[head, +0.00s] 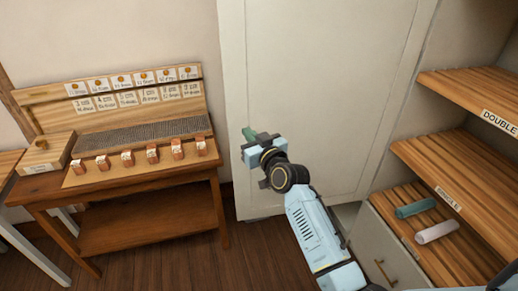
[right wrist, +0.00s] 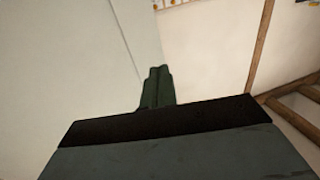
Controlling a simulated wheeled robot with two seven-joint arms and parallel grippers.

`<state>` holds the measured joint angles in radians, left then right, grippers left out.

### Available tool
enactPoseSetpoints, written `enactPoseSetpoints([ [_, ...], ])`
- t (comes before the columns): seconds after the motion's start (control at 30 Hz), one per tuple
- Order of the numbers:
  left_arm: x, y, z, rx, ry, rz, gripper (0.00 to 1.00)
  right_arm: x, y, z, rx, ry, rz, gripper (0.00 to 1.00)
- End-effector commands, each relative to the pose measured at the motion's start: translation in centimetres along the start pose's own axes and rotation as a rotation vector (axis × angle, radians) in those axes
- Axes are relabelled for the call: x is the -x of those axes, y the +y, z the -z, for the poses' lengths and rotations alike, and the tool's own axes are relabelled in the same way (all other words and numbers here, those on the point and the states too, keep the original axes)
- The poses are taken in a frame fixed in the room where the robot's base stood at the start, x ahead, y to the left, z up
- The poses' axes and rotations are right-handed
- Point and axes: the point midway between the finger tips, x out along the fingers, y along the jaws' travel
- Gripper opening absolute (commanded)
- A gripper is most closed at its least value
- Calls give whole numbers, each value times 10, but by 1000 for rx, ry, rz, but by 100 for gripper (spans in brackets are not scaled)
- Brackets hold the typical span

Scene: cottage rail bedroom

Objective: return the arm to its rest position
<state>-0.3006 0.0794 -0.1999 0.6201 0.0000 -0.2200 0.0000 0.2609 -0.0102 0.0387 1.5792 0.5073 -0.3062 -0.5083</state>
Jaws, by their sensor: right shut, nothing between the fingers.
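My right gripper (head: 249,133) is in the middle of the head view, at the end of my pale blue arm. Its green fingers are shut with nothing between them. It is in front of the white door panel (head: 320,90), and I cannot tell how far from it. In the right wrist view the shut fingers (right wrist: 158,88) point up past the dark gripper body toward a pale wall. My left gripper is not in view.
A wooden table (head: 150,215) with a card board (head: 120,95) and several small reddish blocks stands on the left. Wooden shelves (head: 460,160) are on the right. A green roll (head: 416,208) and a white roll (head: 436,232) lie on the lower shelf. Floor shows between.

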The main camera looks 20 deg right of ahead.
Motion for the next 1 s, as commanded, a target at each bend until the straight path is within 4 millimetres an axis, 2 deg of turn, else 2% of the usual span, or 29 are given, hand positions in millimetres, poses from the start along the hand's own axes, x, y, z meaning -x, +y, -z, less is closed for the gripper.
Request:
enactPoseSetpoints([
  [0.1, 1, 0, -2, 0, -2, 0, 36, 25, -9, -2, -1, -3, 0, 0],
  [0.33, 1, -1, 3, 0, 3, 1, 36, 60, -20, -3, -2, -4, 0, 0],
  [0.6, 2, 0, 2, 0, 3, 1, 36, 72, -25, -2, -2, -3, 0, 0],
  [0.7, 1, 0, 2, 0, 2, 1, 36, 73, -26, -10, -3, -18, 1, 0],
  [0.77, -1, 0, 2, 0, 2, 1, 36, 73, -27, -28, -4, -50, 4, 0],
  [0.87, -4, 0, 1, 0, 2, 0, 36, 78, -32, -79, -9, -144, 11, 0],
  [0.97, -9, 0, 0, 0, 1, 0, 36, 92, -38, -151, -14, -278, 19, 0],
  [1.0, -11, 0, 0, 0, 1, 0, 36, 102, -41, -182, -14, -335, 22, 0],
])
